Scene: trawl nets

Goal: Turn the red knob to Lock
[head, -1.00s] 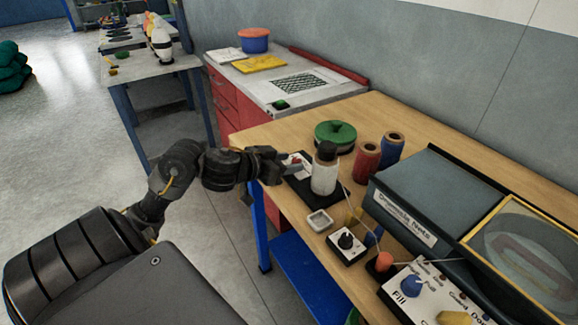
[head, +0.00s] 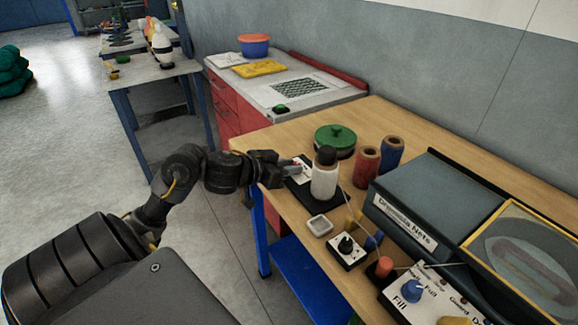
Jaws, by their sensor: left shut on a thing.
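The red knob (head: 298,163) shows only as a small patch of red at the tips of my left gripper (head: 285,171), which hides most of it. It is at a small white panel (head: 303,175) on a black base, at the left edge of the wooden bench. My left gripper comes in from the left and is shut on the red knob. The panel's markings are too small and covered to read, so I cannot tell where the knob points. My right gripper is not in view.
A white spool (head: 324,180) with a dark top stands close right of the gripper. Red (head: 366,166) and blue (head: 390,154) spools and a round green thing (head: 335,139) are behind. Open floor lies left.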

